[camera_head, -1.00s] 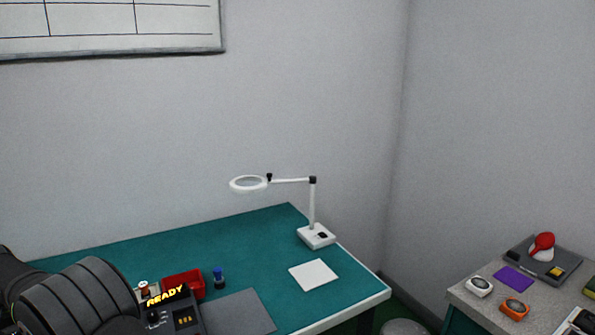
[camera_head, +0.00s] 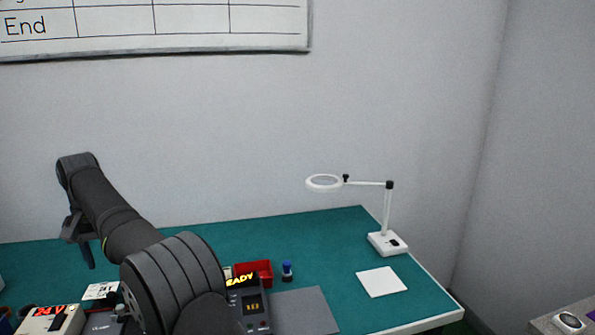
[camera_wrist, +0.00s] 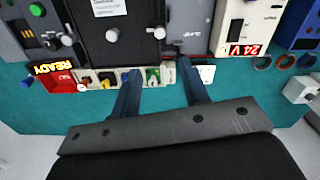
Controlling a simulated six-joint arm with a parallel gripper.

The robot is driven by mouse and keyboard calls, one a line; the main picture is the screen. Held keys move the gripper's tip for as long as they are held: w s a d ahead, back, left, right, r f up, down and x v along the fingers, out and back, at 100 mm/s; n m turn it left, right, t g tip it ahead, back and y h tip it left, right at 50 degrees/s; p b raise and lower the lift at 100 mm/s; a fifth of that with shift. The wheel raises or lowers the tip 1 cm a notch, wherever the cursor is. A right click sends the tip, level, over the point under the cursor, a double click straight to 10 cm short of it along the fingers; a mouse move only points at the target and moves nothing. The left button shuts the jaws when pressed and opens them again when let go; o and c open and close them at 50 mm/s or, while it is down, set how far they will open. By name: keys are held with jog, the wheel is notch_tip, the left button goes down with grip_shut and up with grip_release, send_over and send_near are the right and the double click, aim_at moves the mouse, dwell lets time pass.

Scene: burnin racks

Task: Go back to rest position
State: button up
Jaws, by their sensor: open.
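My gripper (camera_wrist: 158,85) shows in the wrist view with two dark blue-grey fingers apart and nothing between them. In the head view my gripper (camera_head: 82,245) hangs at the left, above the teal bench (camera_head: 190,222). In the wrist view a row of small coloured parts (camera_wrist: 106,80) and a dark panel (camera_wrist: 115,30) lie beyond the fingertips. My arm hides part of the bench in the head view.
A white magnifier lamp (camera_head: 387,240) stands at the bench's right, near a white sheet (camera_head: 381,281). A red bin (camera_head: 254,270), a blue-topped item (camera_head: 287,271) and a READY unit (camera_head: 248,305) sit near my arm. A 24 V unit (camera_wrist: 245,28) shows in the wrist view.

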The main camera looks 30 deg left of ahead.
aim_at(120, 306)
notch_tip(120, 306, down, 14)
jog(key=shift+f, duration=0.35)
jog(key=n, duration=1.2)
jog(key=shift+n, duration=2)
